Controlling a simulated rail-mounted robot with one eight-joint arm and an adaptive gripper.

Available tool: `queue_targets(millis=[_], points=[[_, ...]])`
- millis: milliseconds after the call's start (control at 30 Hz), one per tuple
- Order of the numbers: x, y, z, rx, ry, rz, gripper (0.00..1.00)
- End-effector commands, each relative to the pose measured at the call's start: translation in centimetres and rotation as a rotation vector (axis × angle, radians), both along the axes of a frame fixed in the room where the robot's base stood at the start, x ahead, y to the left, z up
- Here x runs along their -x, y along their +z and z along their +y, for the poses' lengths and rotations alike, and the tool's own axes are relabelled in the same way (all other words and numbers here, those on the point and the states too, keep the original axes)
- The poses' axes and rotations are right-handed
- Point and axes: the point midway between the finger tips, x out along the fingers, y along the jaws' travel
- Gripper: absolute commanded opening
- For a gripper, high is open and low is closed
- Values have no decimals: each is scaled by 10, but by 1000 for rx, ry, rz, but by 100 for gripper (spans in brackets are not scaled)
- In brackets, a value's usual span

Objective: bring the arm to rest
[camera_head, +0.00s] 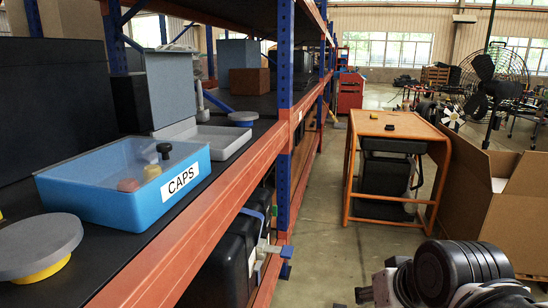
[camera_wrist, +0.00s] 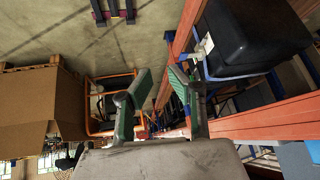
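My gripper (camera_wrist: 161,78) shows in the wrist view, with two green-and-grey fingers set apart. It is open, with nothing between the fingers. Past the fingertips are the concrete floor and the orange shelf beam (camera_wrist: 255,118). In the head view, dark and light rounded parts of my arm (camera_head: 455,275) show at the lower right, beside the shelf and over the aisle. The fingers cannot be made out in that view.
A blue CAPS bin (camera_head: 135,208) with several small caps stands on the rack shelf at left, near a grey round disc (camera_head: 40,246). An orange table (camera_head: 393,128) and a cardboard box (camera_head: 485,210) stand right of the aisle. Floor between rack and table is clear.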

Motion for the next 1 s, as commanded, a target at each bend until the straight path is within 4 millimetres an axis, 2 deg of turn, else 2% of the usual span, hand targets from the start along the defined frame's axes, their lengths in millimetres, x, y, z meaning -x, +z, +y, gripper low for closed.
queue_targets(millis=[33,267,667,1000], points=[[9,-3,-4,18,-1,0,17],[39,-12,-19,96,-2,2,17],[38,58,-19,98,-2,2,17],[38,138,-19,98,-1,2,17]])
